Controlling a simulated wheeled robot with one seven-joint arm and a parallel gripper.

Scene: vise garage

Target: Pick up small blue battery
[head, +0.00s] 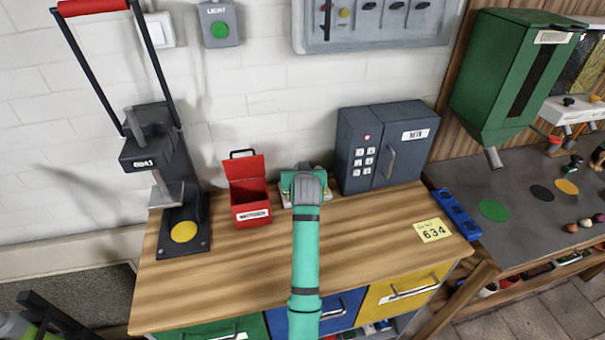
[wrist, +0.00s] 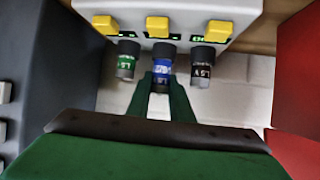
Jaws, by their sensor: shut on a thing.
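The small blue battery (wrist: 163,66) is in the middle of a row of three under a white device with yellow tabs (wrist: 190,8). A green battery (wrist: 127,60) is to its left and a black battery (wrist: 203,67) to its right. My gripper (wrist: 160,84) is shut on the blue battery, with a finger at each side of its lower part. The battery's top still meets the device. In the head view my gripper (head: 305,180) is at the back of the wooden bench and hides the batteries and most of the device.
A red open-lidded box (head: 250,205) stands to the left and a grey keypad safe (head: 384,148) to the right, both close to my gripper. A black press (head: 165,180) is further left. The wooden bench front (head: 225,290) is clear; a yellow note (head: 432,230) lies right.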

